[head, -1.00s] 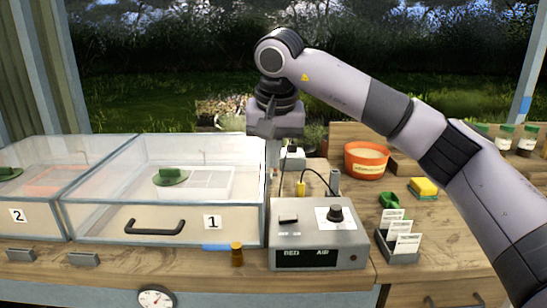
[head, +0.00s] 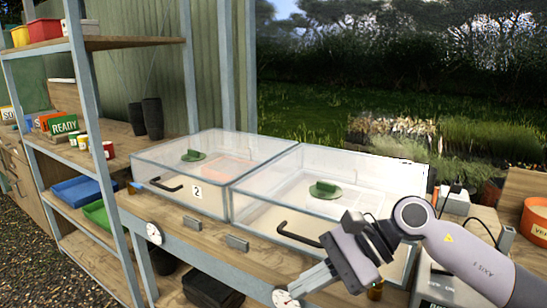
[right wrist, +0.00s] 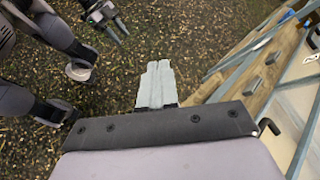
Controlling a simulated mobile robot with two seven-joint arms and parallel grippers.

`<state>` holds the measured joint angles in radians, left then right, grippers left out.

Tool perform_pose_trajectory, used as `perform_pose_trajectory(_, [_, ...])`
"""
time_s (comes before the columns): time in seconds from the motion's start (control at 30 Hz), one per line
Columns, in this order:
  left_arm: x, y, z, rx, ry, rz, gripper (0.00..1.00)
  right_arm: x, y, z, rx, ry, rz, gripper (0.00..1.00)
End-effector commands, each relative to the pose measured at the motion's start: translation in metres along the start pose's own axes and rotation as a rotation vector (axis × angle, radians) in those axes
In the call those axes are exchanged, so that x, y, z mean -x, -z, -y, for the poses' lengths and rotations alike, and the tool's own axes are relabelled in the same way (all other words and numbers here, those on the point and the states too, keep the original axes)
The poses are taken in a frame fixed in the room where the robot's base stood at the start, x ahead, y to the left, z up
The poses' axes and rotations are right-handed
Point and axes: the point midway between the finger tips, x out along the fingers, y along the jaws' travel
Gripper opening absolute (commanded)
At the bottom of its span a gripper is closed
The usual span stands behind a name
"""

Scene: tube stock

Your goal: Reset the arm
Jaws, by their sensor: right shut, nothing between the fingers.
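My right arm comes in from the lower right of the head view. Its gripper (head: 292,287) hangs low in front of box 1, by the bench's front edge. In the right wrist view the two grey fingers (right wrist: 158,68) lie together with nothing between them, above gravelly ground. My left gripper (right wrist: 117,33) shows small and dark at the top left of the right wrist view; its finger gap is unclear. It is not in the head view.
Two clear-lidded boxes, box 2 (head: 158,186) and box 1 (head: 262,219), stand on the wooden bench (head: 196,246). A shelf rack (head: 118,150) is at left. An orange pot (head: 537,218) is at the far right. A dial (head: 154,233) is on the bench front.

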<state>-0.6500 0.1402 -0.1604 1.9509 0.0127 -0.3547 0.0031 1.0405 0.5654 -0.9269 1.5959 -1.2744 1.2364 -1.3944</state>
Motion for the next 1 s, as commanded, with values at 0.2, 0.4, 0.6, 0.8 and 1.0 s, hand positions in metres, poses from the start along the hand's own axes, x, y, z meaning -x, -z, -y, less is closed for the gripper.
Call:
perform_pose_trajectory(0.2, [0.004, 0.005, 0.000, 0.000, 0.000, 0.000, 0.43, -0.034, -0.040, -0.002, -0.452, 0.147, 0.434, 0.00])
perform_pose_trajectory(0.4, [0.006, 0.009, 0.001, 0.000, 0.001, 0.000, 0.43, -0.031, -0.046, 0.004, -0.937, 0.253, 0.813, 0.00])
perform_pose_trajectory(0.6, [0.009, 0.012, 0.001, 0.000, 0.001, 0.000, 0.43, -0.018, -0.014, 0.000, -1.464, 0.335, 1.184, 0.00])
perform_pose_trajectory(0.8, [0.012, 0.016, 0.001, 0.000, 0.002, 0.000, 0.43, -0.008, 0.049, -0.031, -2.003, 0.413, 1.555, 0.00])
perform_pose_trajectory(1.0, [0.015, 0.019, 0.001, -0.001, 0.002, 0.000, 0.43, -0.013, 0.119, -0.103, 2.390, -0.476, -1.843, 0.00])
